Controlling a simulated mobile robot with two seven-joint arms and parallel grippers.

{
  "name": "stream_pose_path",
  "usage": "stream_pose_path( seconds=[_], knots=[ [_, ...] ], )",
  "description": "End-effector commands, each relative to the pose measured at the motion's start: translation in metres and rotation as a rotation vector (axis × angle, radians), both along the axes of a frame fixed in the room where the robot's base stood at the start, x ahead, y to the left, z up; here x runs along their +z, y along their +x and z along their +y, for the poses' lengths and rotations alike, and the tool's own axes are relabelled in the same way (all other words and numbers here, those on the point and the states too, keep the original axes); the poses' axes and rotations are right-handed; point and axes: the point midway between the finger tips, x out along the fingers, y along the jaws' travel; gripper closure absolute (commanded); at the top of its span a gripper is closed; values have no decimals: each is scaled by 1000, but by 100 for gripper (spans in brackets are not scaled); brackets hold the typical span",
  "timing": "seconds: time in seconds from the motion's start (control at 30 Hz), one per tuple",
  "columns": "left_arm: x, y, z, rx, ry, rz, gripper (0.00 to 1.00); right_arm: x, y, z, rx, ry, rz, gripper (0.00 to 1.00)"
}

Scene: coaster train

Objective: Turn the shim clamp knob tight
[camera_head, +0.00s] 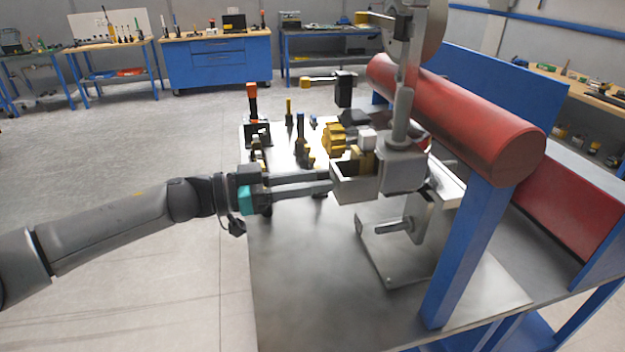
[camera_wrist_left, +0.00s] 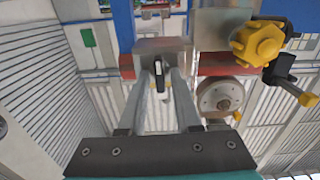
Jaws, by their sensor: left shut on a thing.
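My left gripper (camera_head: 331,183) reaches in from the left to a grey metal clamp block (camera_head: 357,190) on the bench fixture. In the left wrist view, the gripper fingers (camera_wrist_left: 160,78) close on a small dark upright knob-like piece (camera_wrist_left: 158,68) at the front of a grey block (camera_wrist_left: 163,46). In the head view that piece is hidden by the fingers and the block. A yellow lobed knob (camera_head: 334,139) sits just behind, apart from the gripper; it also shows at upper right in the left wrist view (camera_wrist_left: 258,45). My right gripper is not in view.
A grey upright post (camera_head: 403,110) stands by the block, with a red cylinder (camera_head: 460,120) on blue supports to its right. An orange-topped tool (camera_head: 253,105) and several small tools stand at the back left. The bench's front left (camera_head: 300,290) is clear.

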Motion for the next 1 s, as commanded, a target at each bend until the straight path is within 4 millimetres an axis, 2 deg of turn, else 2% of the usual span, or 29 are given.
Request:
stream_pose_path(
  seconds=[0.27, 0.47, 1.0],
  knots=[
    [0, -1, 0, -1, 6, -22, 100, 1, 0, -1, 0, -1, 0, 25],
    [0, -1, -1, -1, 28, -108, 100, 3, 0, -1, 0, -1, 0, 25],
    [0, -2, -2, 0, 151, -575, 100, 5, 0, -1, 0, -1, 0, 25]
  ],
)
